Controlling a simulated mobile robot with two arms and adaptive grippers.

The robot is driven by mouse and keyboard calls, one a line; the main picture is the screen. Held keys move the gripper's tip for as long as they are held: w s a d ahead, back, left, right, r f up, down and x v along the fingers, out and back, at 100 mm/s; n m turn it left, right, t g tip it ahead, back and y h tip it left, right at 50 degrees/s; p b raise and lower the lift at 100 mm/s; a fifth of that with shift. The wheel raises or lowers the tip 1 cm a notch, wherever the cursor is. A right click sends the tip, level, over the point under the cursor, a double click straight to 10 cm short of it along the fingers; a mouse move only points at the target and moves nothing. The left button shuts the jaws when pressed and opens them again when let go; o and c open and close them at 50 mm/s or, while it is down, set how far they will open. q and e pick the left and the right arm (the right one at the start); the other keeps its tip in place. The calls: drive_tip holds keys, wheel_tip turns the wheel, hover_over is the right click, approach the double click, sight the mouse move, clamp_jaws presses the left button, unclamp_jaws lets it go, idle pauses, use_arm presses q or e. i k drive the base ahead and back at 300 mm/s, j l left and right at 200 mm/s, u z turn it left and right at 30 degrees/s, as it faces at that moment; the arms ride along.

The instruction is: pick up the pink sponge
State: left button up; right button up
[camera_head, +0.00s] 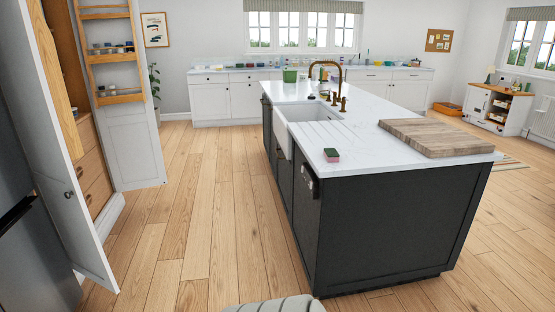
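A small pink sponge (332,157) with a dark green top lies on the white countertop (365,160) of the kitchen island, close to its near left edge. It is left of a wooden cutting board and nearer to me than the sink. Nothing touches it. Neither of my grippers shows in the head view.
A thick wooden board (437,136) lies on the island's right end. A white sink (296,122) with a brass tap (340,82) is set in farther back. An open pantry door (70,190) stands at the left. The wooden floor (205,220) between is clear.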

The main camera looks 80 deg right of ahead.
sight(331, 155)
drive_tip(key=l+z, duration=0.1)
drive_tip(key=z, duration=3.1)
drive_tip(key=i+l+u, duration=0.15)
drive_tip(key=i+u, duration=0.15)
drive_tip(key=i, duration=0.15)
drive_tip(key=i+l+u, duration=0.3)
drive_tip(key=i, duration=0.2)
